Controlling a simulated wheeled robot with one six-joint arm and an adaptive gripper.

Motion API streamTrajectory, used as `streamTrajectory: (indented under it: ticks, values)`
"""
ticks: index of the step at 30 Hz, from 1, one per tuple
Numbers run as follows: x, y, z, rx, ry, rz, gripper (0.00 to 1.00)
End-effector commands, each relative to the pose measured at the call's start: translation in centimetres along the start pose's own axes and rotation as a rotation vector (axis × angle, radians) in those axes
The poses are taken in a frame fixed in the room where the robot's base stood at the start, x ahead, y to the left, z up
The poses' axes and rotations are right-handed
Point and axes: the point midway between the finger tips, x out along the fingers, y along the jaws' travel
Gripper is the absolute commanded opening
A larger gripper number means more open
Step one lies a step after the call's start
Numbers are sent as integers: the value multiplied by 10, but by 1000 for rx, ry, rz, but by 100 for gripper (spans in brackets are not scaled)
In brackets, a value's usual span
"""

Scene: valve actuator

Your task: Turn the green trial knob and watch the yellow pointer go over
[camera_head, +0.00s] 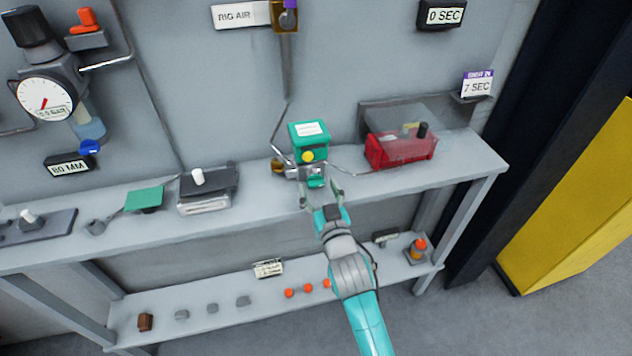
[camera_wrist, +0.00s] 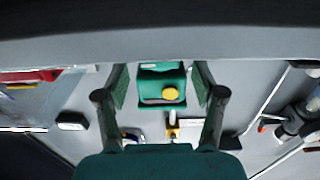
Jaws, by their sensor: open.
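A green box with a white label (camera_head: 309,129) stands on the bench at the back wall, with a round yellow disc (camera_head: 307,156) on its front. Below the disc is a small green part (camera_head: 316,182), which looks like the trial knob. My gripper (camera_head: 321,194) is open just in front of it, one finger to each side. I cannot tell whether a finger touches the green part. A small yellow piece (camera_head: 410,128), perhaps the pointer, shows under a clear cover.
The red actuator (camera_head: 392,152) with its clear cover stands right of the green box. A grey block with a white knob (camera_head: 207,188) and a green plate (camera_head: 144,198) lie left. The lower shelf holds small orange and grey pieces. The bench edge runs below my gripper.

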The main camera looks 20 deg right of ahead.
Motion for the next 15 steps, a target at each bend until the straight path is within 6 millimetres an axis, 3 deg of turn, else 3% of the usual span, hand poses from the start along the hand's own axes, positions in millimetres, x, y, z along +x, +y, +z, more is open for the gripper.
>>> streamTrajectory:
  ticks: [6, 15]
  values:
    - [23, 0, 0, 0, 1, 0, 69]
    - [29, 0, 0, 0, 0, 0, 69]
